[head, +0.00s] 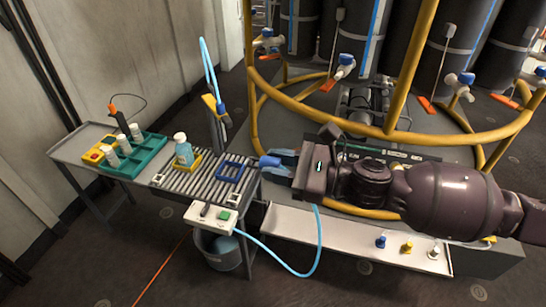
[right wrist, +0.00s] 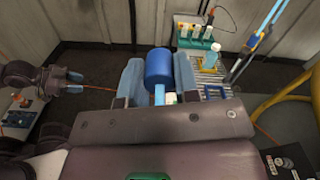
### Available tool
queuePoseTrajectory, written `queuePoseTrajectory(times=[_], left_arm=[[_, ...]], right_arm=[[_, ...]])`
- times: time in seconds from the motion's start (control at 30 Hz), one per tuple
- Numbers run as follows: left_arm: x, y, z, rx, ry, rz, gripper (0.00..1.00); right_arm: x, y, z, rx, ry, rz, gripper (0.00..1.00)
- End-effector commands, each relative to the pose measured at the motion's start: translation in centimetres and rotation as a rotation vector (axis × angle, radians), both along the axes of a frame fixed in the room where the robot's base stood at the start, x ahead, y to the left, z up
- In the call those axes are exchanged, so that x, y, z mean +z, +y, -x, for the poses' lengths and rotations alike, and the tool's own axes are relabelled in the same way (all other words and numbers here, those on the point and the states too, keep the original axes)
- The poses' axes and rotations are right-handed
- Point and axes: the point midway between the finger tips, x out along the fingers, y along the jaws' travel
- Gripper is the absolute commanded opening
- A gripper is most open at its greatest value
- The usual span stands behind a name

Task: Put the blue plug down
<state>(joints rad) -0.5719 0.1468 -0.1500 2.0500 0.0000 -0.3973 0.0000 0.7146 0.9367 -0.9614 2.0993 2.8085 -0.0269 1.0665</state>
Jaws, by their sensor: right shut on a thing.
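The blue plug (right wrist: 159,66) is a blue cylinder with a thinner light-blue stem. It sits between the light-blue fingers of my right gripper (right wrist: 159,82), which is shut on it. In the head view the plug (head: 268,162) points left, at the right end of the roller table and apart from the blue square frame (head: 230,172). My right gripper (head: 283,163) reaches in from the right there. My left gripper (right wrist: 75,82) shows small at the left of the right wrist view, its fingertips apart and nothing seen between them.
The roller table (head: 190,182) carries a bottle (head: 183,152) in a yellow frame. A teal rack (head: 135,155) stands to its left. A white ledge (head: 340,242) holds blue, yellow and white plugs at its right end. A yellow rail (head: 400,135) curves behind. A blue hose (head: 318,245) hangs in front.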

Motion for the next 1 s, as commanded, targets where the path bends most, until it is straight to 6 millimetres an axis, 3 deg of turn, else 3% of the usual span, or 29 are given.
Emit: queuePoseTrajectory(times=[0.53,0.87,1.0], left_arm=[[0.0,0.0,0.0,0.0,0.0,0.0,0.43],[0.0,0.0,0.0,0.0,0.001,0.0,0.43],[0.0,0.0,0.0,0.0,0.0,0.0,0.43]], right_arm=[[-2.0,-1.0,0.6,0.274,-0.001,-0.001,0.0],[-2.2,-1.1,0.6,0.295,0.0,0.0,0.0],[-2.5,-1.2,-0.5,0.227,0.002,-0.001,0.0]])
